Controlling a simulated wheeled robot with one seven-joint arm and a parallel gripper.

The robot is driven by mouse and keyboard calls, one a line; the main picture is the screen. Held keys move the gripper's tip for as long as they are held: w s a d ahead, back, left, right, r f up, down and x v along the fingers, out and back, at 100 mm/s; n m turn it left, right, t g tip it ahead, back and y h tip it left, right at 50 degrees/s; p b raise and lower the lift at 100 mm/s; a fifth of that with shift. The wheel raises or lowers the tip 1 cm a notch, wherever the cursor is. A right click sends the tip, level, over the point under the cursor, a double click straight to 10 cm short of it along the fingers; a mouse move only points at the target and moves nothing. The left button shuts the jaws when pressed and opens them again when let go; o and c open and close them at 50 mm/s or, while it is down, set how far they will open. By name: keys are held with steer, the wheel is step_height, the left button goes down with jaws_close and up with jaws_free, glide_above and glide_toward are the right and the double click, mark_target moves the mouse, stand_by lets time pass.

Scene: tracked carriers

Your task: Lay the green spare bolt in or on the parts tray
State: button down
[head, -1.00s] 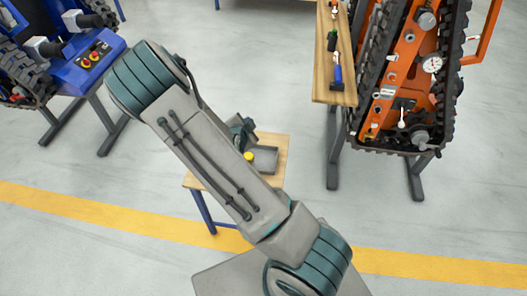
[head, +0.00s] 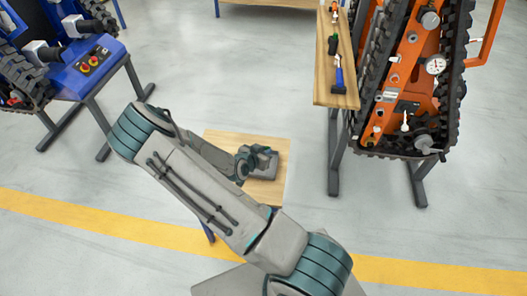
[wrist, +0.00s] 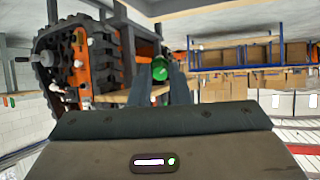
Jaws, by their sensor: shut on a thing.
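My gripper (wrist: 160,88) is shut on the green spare bolt (wrist: 160,98), whose round green end shows between the two dark fingers in the wrist view. My arm and gripper hide part of the tray. The bolt cannot be made out in the head view, and I cannot tell its height above the tray.
The small wooden table (head: 225,138) has bare top around the tray. An orange tracked carrier (head: 405,75) stands at the right beside a wooden shelf (head: 335,92) with tools. A blue carrier stand (head: 95,65) is at the left. Open floor lies between.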

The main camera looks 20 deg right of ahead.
steer(key=shift+r+p, duration=0.15)
steer(key=shift+p, duration=0.4)
steer(key=shift+f+b, duration=2.45)
steer(key=shift+f, duration=2.15)
steer(key=c, duration=1.3)
jaws_free()
steer(key=v, duration=1.4)
steer(key=shift+p, duration=0.4)
steer(key=shift+w, duration=0.1)
